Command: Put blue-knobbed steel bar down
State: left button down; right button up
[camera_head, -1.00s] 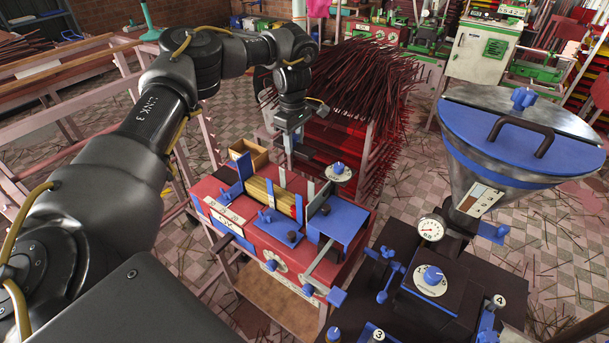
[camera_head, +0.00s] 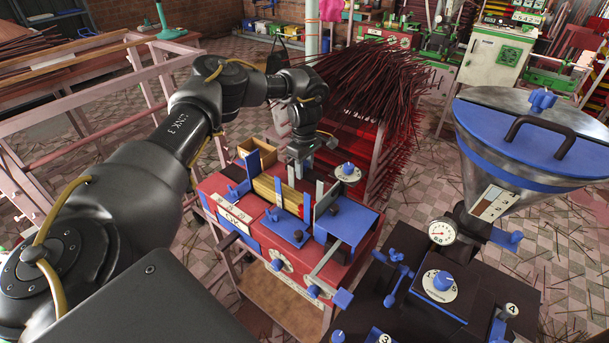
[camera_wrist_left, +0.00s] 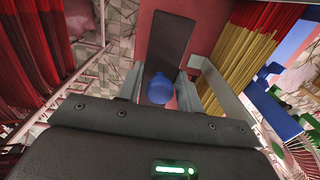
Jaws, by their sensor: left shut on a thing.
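My left gripper (camera_head: 298,166) is low at the back edge of the red machine, beside its incense sticks. In the left wrist view, the left gripper (camera_wrist_left: 160,92) is shut, its two grey fingers on either side of a round blue knob (camera_wrist_left: 160,90). A flat dark bar (camera_wrist_left: 166,38), apparently the blue-knobbed steel bar, extends beyond the knob, over a pink-red surface. In the head view the bar is hidden or too small to tell apart. Whether it touches the surface below, I cannot tell. My right gripper is not in view.
The red machine (camera_head: 247,222) carries blue plates and a steel arm. Yellow and red sticks (camera_wrist_left: 243,45) lie close to the right of the gripper. A rack of dark sticks (camera_head: 375,85) stands behind; a steel hopper (camera_head: 520,150) stands at the right.

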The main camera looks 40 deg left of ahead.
aim_at(305, 171)
pick_arm(q)
jog(key=shift+s+f, duration=0.1)
jog(key=shift+f, duration=0.25)
notch_tip(305, 171, down, 3)
jog(key=shift+r+p, duration=0.1)
jog(key=shift+p, duration=0.35)
jog(key=shift+f, duration=0.2)
jog(key=c, duration=0.9)
grip_release()
